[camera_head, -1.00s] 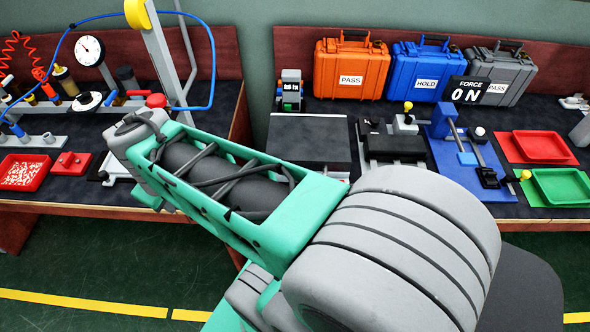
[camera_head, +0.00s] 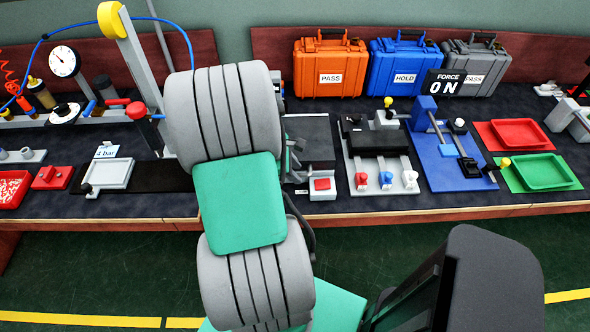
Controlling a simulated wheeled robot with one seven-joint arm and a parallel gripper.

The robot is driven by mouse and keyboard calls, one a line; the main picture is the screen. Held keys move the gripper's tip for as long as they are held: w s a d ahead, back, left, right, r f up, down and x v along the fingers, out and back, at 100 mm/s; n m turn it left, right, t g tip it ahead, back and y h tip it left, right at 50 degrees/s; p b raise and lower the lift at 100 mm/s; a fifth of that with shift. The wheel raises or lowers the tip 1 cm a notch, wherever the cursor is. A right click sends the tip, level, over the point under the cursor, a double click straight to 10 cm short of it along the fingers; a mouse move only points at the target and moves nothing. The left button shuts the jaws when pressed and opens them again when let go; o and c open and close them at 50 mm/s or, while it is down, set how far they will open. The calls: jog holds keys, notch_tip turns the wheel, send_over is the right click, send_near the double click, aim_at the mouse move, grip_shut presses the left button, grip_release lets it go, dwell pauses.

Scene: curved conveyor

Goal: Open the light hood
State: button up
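A low box with a flat dark grey top (camera_head: 308,132) stands on the bench behind my arm and may be the light hood. It has a light grey front with a red button (camera_head: 322,184). Its left part is hidden by my arm, so I cannot tell fully whether it is shut. My arm's grey joints and teal link rise through the middle of the view. My gripper is hidden behind them. Small grey parts show at the arm's right edge near the dark top, and I cannot tell whether they belong to my gripper.
Right of the box stand a grey fixture (camera_head: 378,140) with coloured knobs, a blue fixture (camera_head: 440,165), a red tray (camera_head: 520,133) and a green tray (camera_head: 546,173). Orange (camera_head: 328,66), blue (camera_head: 405,68) and grey cases line the back. A pressure gauge (camera_head: 64,61) stands left.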

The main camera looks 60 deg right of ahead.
jog(key=shift+c, duration=0.2)
grip_shut()
dwell(1.2)
